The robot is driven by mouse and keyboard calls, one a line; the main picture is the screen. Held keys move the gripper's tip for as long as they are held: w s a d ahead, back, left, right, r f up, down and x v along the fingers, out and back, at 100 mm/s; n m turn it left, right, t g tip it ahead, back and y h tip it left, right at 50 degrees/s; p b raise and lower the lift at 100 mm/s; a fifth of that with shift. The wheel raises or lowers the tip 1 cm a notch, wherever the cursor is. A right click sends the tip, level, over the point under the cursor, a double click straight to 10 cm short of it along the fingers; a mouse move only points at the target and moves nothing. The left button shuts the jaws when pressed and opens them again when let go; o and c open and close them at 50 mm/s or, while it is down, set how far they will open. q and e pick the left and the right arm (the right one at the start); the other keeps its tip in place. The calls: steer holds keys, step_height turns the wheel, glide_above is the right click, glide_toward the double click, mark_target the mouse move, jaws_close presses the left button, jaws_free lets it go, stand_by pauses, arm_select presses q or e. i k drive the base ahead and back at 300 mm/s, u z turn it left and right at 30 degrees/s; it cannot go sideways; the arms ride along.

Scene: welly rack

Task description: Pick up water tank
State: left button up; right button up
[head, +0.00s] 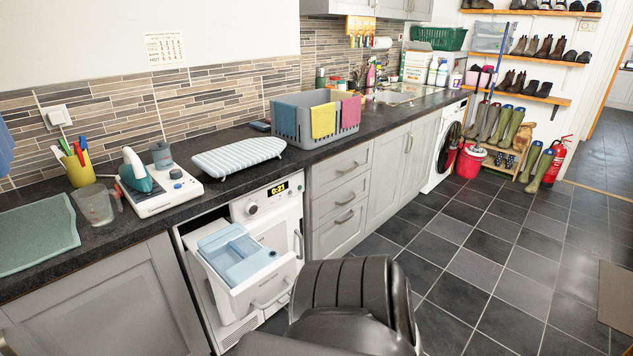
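A white appliance (275,208) with a lit display sits under the worktop, and its drawer (257,290) is pulled out. A pale blue tank-like container (236,254), which looks like the water tank, lies in this drawer with its top showing; its lower part is hidden by the drawer's walls. On the worktop above, a steam iron (138,172) rests on a white base (160,192), with a grey translucent vessel (161,155) at the back of that base. Neither of my grippers shows in the head view.
A clear jug (94,205), a yellow pen pot (79,169), a small ironing board (238,157) and a grey crate with cloths (290,124) stand on the worktop. Tiled floor (480,268) to the right is open. A red bucket (470,161) stands farther back.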

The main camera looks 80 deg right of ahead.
mark_target(231, 251)
steer(key=z, duration=2.1)
